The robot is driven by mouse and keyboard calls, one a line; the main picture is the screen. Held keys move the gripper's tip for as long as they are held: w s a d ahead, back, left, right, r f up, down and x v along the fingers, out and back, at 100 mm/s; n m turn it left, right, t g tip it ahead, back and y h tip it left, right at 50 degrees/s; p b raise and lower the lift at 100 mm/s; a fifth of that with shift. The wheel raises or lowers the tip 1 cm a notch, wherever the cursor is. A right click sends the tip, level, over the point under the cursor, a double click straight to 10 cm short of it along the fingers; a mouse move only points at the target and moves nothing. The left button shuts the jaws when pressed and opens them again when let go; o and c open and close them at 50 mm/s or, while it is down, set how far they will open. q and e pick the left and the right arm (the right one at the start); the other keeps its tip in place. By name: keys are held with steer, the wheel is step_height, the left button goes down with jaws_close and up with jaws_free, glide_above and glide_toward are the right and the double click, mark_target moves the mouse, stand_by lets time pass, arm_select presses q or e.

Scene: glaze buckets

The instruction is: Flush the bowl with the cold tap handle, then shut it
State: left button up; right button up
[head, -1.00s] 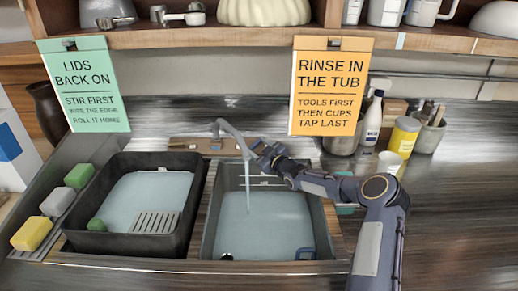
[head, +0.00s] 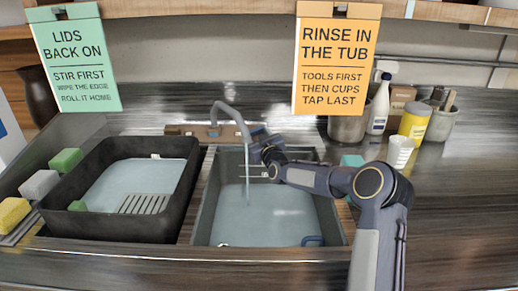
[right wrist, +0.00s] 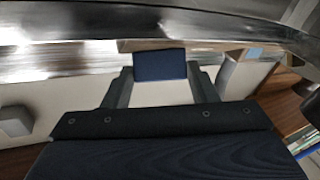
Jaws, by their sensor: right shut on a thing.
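The grey tap (head: 233,112) arches over the right basin (head: 203,222), and a thin stream of water (head: 247,180) falls from it into the basin. The basin holds pale blue water. My right gripper (head: 259,143) is at the tap, just right of the spout. In the right wrist view a dark blue block (right wrist: 160,65), seemingly the cold tap handle, sits between my two fingers, and the gripper is shut on it. In the head view my gripper hides most of the handle. My left gripper is out of view.
A black tub (head: 110,228) with water and a grey grate stands left of the basin, with several sponges (head: 40,184) beside it. Two signs hang above.

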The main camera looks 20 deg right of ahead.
steer(key=shift+a+f+m+h+b, duration=0.1)
steer(key=shift+a+m+h+b, duration=0.15)
steer(key=shift+m+h, duration=0.3)
steer(key=shift+a+f+m+h+b, duration=0.15)
steer(key=shift+m+h+b, duration=0.1)
steer(key=shift+m+h, duration=0.3)
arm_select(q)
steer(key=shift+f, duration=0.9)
arm_select(e)
steer(key=shift+w+a+r+m+g+h, duration=0.1)
steer(key=shift+m+g+h, duration=0.25)
steer(key=shift+m+h, duration=0.8)
steer(key=shift+r+m+g+h, duration=0.1)
steer(key=shift+m+g+h, duration=0.25)
steer(key=shift+m+h, duration=1)
steer(key=shift+m, duration=0.1)
steer(key=o, duration=1)
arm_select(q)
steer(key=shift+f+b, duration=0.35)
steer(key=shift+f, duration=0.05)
arm_select(e)
steer(key=shift+v, duration=3.9)
steer(key=shift+r, duration=0.1)
